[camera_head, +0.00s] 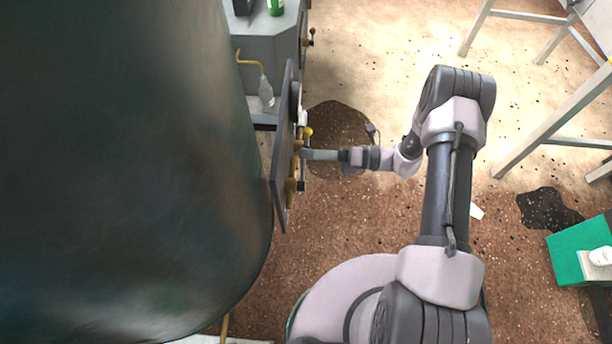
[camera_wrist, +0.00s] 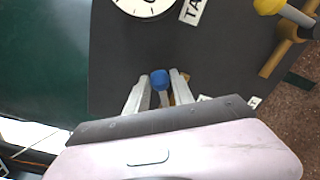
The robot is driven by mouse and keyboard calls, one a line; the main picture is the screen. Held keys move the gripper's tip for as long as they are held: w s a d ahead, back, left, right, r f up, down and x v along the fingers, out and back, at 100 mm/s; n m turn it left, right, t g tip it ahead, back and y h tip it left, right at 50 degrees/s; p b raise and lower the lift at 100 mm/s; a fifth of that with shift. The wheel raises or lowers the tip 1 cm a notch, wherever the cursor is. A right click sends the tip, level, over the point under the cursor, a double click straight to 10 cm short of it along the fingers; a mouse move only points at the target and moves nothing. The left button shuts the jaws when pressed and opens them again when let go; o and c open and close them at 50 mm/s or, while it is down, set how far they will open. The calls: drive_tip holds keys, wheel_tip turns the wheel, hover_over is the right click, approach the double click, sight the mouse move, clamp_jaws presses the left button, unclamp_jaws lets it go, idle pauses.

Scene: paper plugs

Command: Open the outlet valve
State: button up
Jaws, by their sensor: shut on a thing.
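A dark grey upright panel (camera_head: 280,165) carries brass valve fittings on its right face; it also fills much of the wrist view (camera_wrist: 230,70). My gripper (camera_head: 306,154) reaches the panel from the right. In the wrist view my gripper (camera_wrist: 161,82) has its two pale fingers on either side of a small blue-tipped valve handle (camera_wrist: 160,78) and is shut on it. Part of a brass body shows behind the fingers; the rest is hidden. I cannot read a label naming this valve as the outlet.
A yellow-knobbed brass valve (camera_wrist: 268,6) sits at the panel's upper right in the wrist view. A white gauge (camera_wrist: 146,5) and a partly cut-off label (camera_wrist: 194,10) are above. A large dark green tank (camera_head: 120,170) stands left of the panel.

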drive_tip(key=shift+f, duration=0.1)
drive_tip(key=shift+m, duration=0.3)
drive_tip(key=f+m, duration=0.1)
drive_tip(key=w+f+m, duration=0.1)
drive_tip(key=shift+m, duration=0.4)
drive_tip(key=f+m, duration=0.2)
drive_tip(key=shift+m, duration=0.3)
drive_tip(key=o, duration=1)
drive_tip(key=shift+d, duration=0.1)
drive_tip(key=shift+d, duration=1.95)
